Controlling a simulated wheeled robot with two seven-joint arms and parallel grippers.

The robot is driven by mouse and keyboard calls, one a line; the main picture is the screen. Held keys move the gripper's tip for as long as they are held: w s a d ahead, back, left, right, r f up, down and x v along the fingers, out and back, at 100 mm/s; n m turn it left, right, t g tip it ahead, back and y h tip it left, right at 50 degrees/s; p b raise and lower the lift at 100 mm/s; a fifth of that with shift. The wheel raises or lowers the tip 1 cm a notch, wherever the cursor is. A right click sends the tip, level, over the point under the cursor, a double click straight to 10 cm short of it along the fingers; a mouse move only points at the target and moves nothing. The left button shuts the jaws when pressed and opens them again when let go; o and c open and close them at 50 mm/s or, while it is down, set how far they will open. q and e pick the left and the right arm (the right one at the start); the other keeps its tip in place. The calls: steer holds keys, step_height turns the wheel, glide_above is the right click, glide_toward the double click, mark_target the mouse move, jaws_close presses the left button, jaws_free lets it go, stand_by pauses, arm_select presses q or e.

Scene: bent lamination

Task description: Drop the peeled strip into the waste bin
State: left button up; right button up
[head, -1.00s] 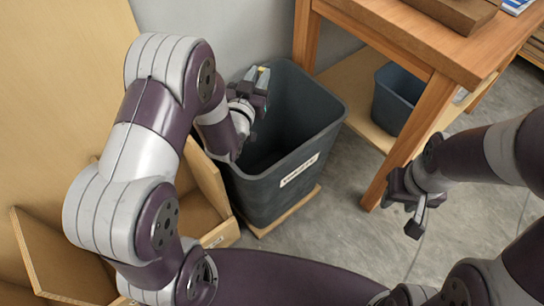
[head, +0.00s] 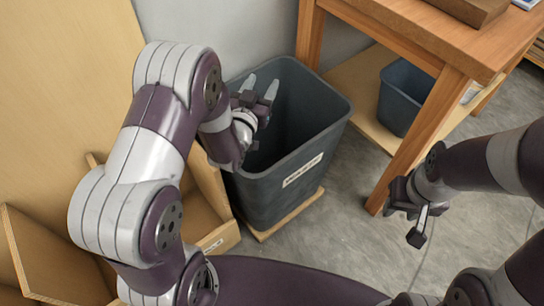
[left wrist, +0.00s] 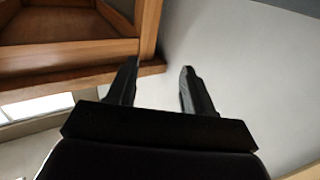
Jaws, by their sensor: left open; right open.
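The waste bin (head: 290,187) is a dark grey, open-topped bin with a white label on its front. It stands upright on a low wooden base. My left gripper (head: 262,88) is over the left part of the bin's mouth, with its fingers apart. The left wrist view shows these open fingers (left wrist: 158,72) with nothing between them. I cannot see the peeled strip in either view; the bin's floor is dark and partly hidden by my left arm and the bin's wall. My right gripper (head: 405,222) is open and empty, above the floor to the right of the bin.
A wooden table (head: 425,40) stands right of the bin, with a smaller blue-grey bin (head: 402,95) on its lower shelf. A cardboard box (head: 205,215) and tan boards (head: 60,110) stand on the left. The grey floor (head: 340,235) in front is clear.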

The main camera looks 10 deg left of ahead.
arm_select(q)
steer(key=s+d+r+p, duration=0.2)
steer(key=d+r+p, duration=0.4)
steer(key=d+r, duration=0.5)
steer(key=shift+s+d, duration=0.2)
steer(key=shift+s, duration=0.2)
steer(key=shift+f, duration=0.1)
